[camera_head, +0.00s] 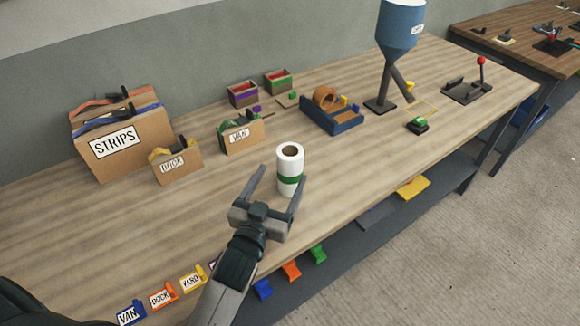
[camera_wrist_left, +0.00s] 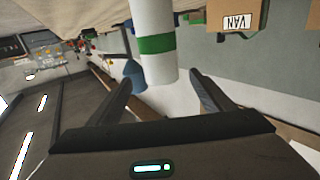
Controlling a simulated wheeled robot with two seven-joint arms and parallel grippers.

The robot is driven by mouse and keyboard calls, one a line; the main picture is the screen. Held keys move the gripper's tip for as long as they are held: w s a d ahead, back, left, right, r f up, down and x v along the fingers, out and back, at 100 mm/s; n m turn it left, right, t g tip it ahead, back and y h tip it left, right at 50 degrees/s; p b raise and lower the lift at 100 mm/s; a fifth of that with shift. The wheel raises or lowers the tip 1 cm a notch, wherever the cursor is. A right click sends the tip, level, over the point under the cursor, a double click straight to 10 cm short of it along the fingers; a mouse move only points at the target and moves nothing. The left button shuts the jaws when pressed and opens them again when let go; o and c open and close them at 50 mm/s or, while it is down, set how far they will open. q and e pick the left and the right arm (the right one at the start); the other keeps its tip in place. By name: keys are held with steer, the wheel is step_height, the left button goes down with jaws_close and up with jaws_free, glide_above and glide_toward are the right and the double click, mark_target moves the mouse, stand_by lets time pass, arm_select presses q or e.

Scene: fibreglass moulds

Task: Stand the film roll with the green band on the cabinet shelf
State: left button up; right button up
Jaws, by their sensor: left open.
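The white film roll with the green band (camera_head: 290,170) stands upright on the workbench, near its front edge, in the head view. My left gripper (camera_head: 280,178) is open, with its fingers pointing at the roll and one finger to either side of its near face. In the left wrist view the roll (camera_wrist_left: 155,42) shows upside down, ahead of and between the open fingers (camera_wrist_left: 160,85). Whether a finger touches the roll cannot be told. My right gripper is not in view. No cabinet shelf can be made out for certain.
A blue tray (camera_head: 330,118) and a blue hopper (camera_head: 400,25) stand farther right. Labelled clips (camera_head: 162,295) line the front edge. A lower shelf (camera_head: 340,245) runs beneath.

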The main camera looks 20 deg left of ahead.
mark_target(286, 167)
arm_select(q)
steer(key=w, duration=0.3)
steer(key=shift+w+p, duration=0.25)
steer(key=shift+p, duration=0.1)
steer(key=shift+w, duration=0.15)
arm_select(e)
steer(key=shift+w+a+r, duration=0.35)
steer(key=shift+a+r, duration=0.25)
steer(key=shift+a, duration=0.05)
arm_select(q)
steer(key=shift+w+p, duration=0.3)
steer(key=shift+w, duration=0.15)
steer(key=w, duration=0.1)
steer(key=w+p, duration=0.1)
steer(key=w, duration=0.2)
steer(key=shift+w+f+p, duration=0.15)
steer(key=shift+f+p, duration=0.2)
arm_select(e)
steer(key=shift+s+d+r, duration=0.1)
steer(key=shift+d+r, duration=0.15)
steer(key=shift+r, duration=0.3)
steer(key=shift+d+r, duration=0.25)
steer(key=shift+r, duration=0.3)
